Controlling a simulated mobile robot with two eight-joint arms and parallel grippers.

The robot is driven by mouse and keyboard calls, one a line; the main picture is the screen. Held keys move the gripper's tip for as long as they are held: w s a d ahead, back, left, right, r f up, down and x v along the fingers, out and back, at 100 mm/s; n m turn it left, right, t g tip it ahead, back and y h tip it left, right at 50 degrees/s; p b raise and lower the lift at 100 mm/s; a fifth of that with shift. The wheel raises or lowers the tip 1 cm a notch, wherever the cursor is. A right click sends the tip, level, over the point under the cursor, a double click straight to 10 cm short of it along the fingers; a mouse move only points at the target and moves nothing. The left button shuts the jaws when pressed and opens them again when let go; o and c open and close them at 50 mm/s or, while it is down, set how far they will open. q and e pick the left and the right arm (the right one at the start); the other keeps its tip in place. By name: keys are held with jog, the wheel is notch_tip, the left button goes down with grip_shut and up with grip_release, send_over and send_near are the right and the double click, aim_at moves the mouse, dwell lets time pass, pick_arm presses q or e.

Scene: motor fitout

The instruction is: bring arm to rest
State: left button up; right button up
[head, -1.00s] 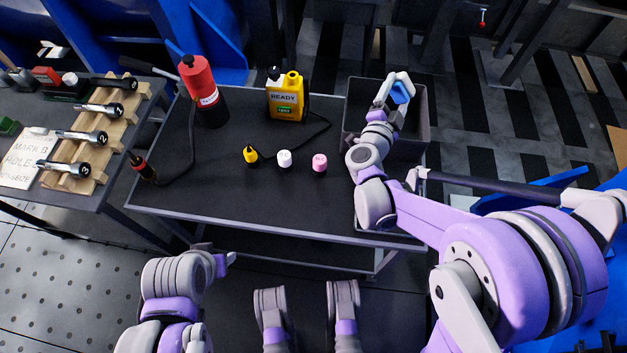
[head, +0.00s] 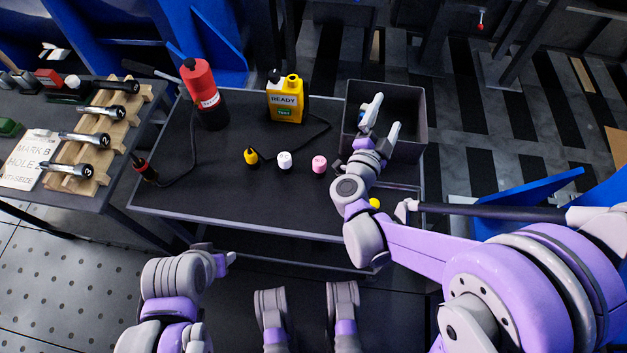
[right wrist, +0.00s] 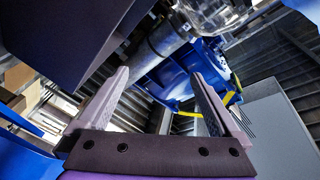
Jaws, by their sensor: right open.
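My right gripper (head: 384,112) is open over the dark bin at the right end of the cart. Its two fingers are spread and I see nothing held between them. In the right wrist view the right gripper (right wrist: 160,76) also shows two parted fingers with only background between them. My right arm reaches in from the right, across the cart's right front corner. My left arm is folded low at the left, in front of the cart; its end (head: 228,258) shows only in part, and its fingers cannot be made out.
The dark bin (head: 423,125) stands on the cart (head: 240,205). A red canister (head: 203,98), yellow READY device (head: 286,103), and yellow, white (head: 285,160) and pink (head: 319,164) small pieces stand on it. A yellow round thing (head: 375,204) shows beside my arm. Numbered tools lie left.

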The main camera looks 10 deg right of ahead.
pick_arm(q)
jog(key=shift+r, duration=0.2)
pick_arm(e)
jog(key=shift+v, duration=1.7)
jog(key=w+a+r+n+t+y, duration=0.1)
jog(key=a+r+n+t+y, duration=0.1)
jog(key=a+r+n+y, duration=0.3)
jog(key=s+a+f+n+g+y, duration=0.4)
jog(key=s+a+f+n+y, duration=0.15)
jog(key=n+y, duration=0.2)
jog(key=s+d+f+n+g+h, duration=0.15)
jog(key=s+d+f+g, duration=0.25)
jog(key=s, duration=0.5)
jog(key=s+d+f+n+g+h, duration=0.1)
jog(key=s+d+f+n+g, duration=0.2)
jog(key=s, duration=0.6)
pick_arm(q)
notch_tip(320, 180, up, 25)
jog(key=w+t+p, duration=0.1)
jog(key=p, duration=2.1)
jog(key=shift+w, duration=0.15)
pick_arm(e)
notch_tip(320, 180, up, 23)
jog(key=w, duration=0.1)
jog(key=shift+d+r+m+g, duration=0.25)
jog(key=shift+d+m+g, duration=0.15)
